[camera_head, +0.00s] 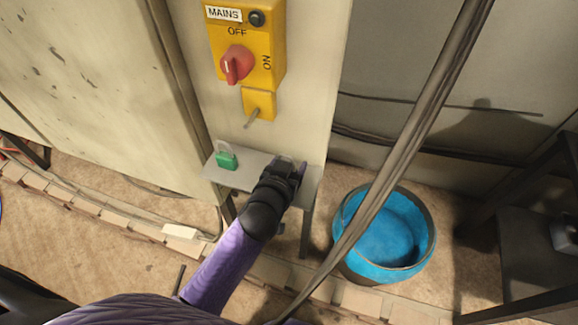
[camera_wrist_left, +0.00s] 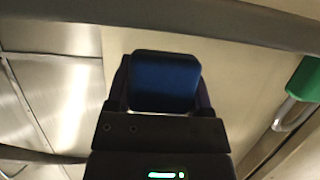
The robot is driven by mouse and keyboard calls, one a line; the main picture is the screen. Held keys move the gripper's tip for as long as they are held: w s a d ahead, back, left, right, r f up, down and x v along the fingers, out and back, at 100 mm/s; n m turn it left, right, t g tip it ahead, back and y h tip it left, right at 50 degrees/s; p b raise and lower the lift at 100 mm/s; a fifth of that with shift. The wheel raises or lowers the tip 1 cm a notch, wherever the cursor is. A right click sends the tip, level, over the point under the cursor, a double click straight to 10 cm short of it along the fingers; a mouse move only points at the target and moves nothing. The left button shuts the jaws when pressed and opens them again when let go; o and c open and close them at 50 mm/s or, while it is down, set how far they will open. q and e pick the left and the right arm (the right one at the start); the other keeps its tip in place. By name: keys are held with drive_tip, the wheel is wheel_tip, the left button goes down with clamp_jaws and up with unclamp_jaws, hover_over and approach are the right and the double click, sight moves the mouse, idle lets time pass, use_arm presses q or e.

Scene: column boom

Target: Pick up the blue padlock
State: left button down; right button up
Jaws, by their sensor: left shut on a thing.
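The blue padlock (camera_wrist_left: 165,82) sits between the fingers of my left gripper in the left wrist view, with its dark blue body facing the camera. My left gripper (camera_head: 287,168) is shut on it, at the right part of a small grey shelf (camera_head: 236,178) in the head view. There the gripper hides the padlock's body. I cannot tell whether the padlock touches the shelf. A green padlock (camera_head: 227,161) stands on the left part of the shelf; it also shows at the right edge of the left wrist view (camera_wrist_left: 305,80). My right gripper is not in view.
A yellow mains switch box (camera_head: 244,45) with a red knob (camera_head: 236,64) is on the panel above the shelf. A thick cable (camera_head: 425,115) crosses on the right. A blue-lined bucket (camera_head: 388,232) stands on the floor. A dark frame (camera_head: 520,220) stands at far right.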

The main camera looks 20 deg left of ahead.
use_arm(q)
wheel_tip(320, 180, up, 6)
drive_tip(key=shift+f+p, duration=0.25)
drive_tip(key=shift+p, duration=0.9)
drive_tip(key=s+r+p, duration=0.1)
drive_tip(key=s+p, duration=0.1)
drive_tip(key=s, duration=1.7)
drive_tip(key=shift+s+a+r, duration=0.3)
drive_tip(key=shift+r, duration=0.05)
